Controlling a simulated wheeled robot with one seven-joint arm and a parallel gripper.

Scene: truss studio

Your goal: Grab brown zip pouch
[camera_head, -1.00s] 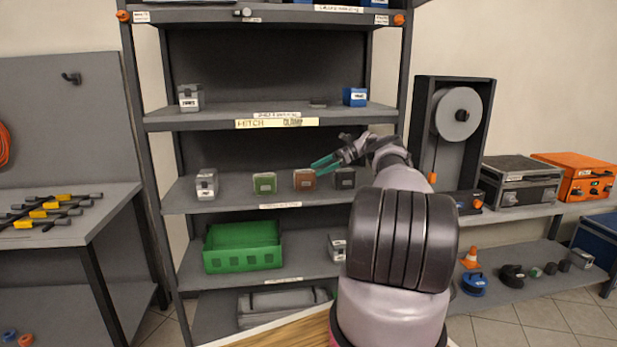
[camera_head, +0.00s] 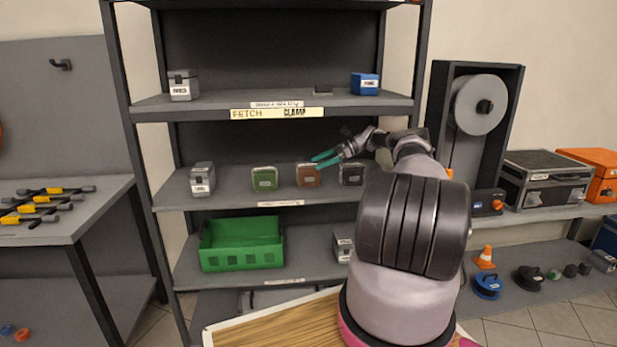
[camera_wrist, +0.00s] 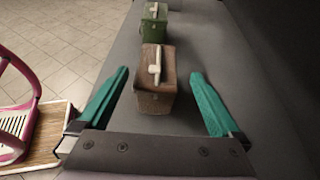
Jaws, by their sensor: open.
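The brown zip pouch (camera_head: 308,176) stands upright on the middle shelf, between a green pouch (camera_head: 264,179) and a black pouch (camera_head: 351,175). In the wrist view the brown pouch (camera_wrist: 156,80) shows a pale tab on its top and lies ahead of and between the fingers. My gripper (camera_head: 324,159) is open and empty, with teal fingers. In the wrist view my gripper (camera_wrist: 160,105) has one finger on each side of the brown pouch's near end, with gaps visible on both sides. The green pouch (camera_wrist: 153,27) stands beyond it.
A grey box (camera_head: 202,178) stands at the shelf's left end. The shelf above (camera_head: 150,105) limits headroom. A green crate (camera_head: 241,244) sits on the shelf below. The shelf's front edge is at left in the wrist view.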

